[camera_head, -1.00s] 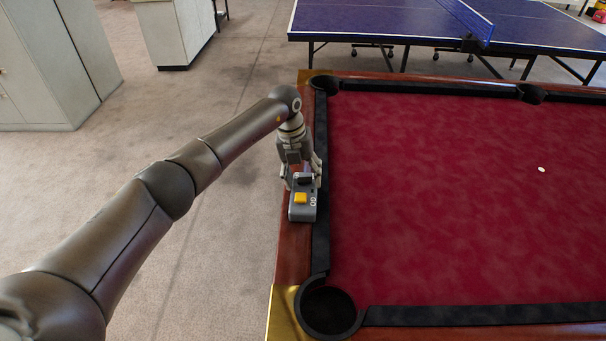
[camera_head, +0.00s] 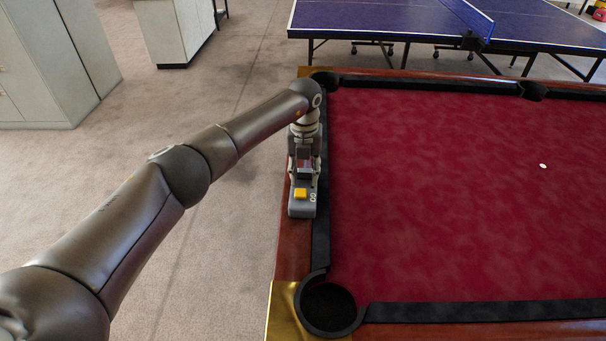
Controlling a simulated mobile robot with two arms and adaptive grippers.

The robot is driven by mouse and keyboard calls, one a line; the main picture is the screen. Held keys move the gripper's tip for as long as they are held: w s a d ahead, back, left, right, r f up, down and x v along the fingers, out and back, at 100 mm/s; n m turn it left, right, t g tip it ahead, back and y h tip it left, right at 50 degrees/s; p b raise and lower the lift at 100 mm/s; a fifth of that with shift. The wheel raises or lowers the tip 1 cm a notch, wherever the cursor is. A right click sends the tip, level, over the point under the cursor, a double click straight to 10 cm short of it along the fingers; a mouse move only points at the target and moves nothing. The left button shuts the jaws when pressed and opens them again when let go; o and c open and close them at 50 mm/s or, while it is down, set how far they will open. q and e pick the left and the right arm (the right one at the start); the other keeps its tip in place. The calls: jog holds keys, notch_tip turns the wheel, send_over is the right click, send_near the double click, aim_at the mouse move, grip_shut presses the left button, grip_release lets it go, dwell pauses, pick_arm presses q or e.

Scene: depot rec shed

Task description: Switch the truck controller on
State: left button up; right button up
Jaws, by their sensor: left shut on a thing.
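The gripper covers most of that far end, including the dark part there, so any switch position is hard to tell. My right gripper is not in view.
The pool table (camera_head: 440,190) has red cloth, dark cushions and a corner pocket (camera_head: 330,307) nearer than the controller. A small white object (camera_head: 543,166) lies on the cloth. A blue table-tennis table (camera_head: 380,22) stands behind. Carpet is open to the left, before grey cabinets (camera_head: 45,60).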

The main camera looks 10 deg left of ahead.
aim_at(309, 177)
pick_arm(q)
jog(key=shift+d+y, duration=0.15)
jog(key=shift+y, duration=0.25)
jog(key=o, duration=1)
jog(key=shift+o, duration=0.2)
notch_tip(309, 177, up, 12)
jog(key=shift+d, duration=0.4)
jog(key=shift+w+f, duration=0.1)
